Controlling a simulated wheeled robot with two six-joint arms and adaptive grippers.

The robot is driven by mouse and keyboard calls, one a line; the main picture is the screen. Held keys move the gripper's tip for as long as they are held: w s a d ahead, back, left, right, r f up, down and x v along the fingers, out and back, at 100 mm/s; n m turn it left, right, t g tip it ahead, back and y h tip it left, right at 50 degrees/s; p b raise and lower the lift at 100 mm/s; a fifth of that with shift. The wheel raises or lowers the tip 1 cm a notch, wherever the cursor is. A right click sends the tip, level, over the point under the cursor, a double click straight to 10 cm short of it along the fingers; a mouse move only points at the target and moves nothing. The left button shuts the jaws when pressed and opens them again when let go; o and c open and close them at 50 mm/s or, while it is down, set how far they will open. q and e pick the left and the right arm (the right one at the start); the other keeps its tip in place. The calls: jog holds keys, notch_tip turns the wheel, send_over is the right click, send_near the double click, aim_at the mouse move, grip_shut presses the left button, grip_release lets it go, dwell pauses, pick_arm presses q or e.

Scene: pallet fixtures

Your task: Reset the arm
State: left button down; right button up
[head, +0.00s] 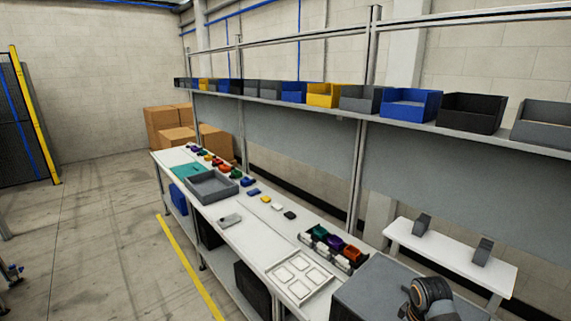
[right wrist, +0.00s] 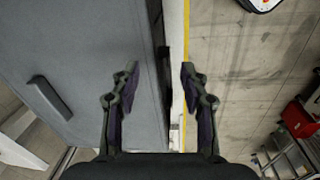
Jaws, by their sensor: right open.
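My right gripper (right wrist: 159,80) shows in the right wrist view with its two dark fingers apart and nothing between them. Behind the fingers are a grey surface and its edge, with a yellow floor line beside it. In the head view a black and orange part of my arm (head: 430,297) shows at the bottom right, over a grey box top (head: 365,290). The fingers are not visible there. My left gripper is in neither view.
A long white workbench (head: 232,234) holds a grey tray (head: 212,187), a white pallet fixture (head: 300,278) and several small coloured parts. A shelf with bins, including a blue bin (head: 410,104), runs above it. The concrete floor (head: 105,240) at left is mostly clear.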

jog(key=s+a+m+t, duration=0.2)
jog(key=s+a+m, duration=0.15)
jog(key=s, duration=0.55)
jog(key=s+a+m+t, duration=0.15)
jog(key=s+a, duration=0.25)
jog(key=s, duration=0.5)
notch_tip(320, 180, down, 36)
jog(key=s+d+m+g+b, duration=0.1)
jog(key=s+d+g+b, duration=0.15)
jog(key=b, duration=0.55)
pick_arm(q)
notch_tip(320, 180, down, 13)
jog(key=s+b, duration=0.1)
jog(key=b, duration=0.4)
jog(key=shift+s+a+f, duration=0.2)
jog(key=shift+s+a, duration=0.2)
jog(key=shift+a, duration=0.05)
pick_arm(e)
jog(key=s+d+f, duration=0.1)
jog(key=s+f, duration=1.7)
jog(key=f, duration=0.2)
jog(key=shift+s+f+g, duration=0.15)
jog(key=shift+f+g, duration=0.05)
jog(key=shift+g, duration=0.1)
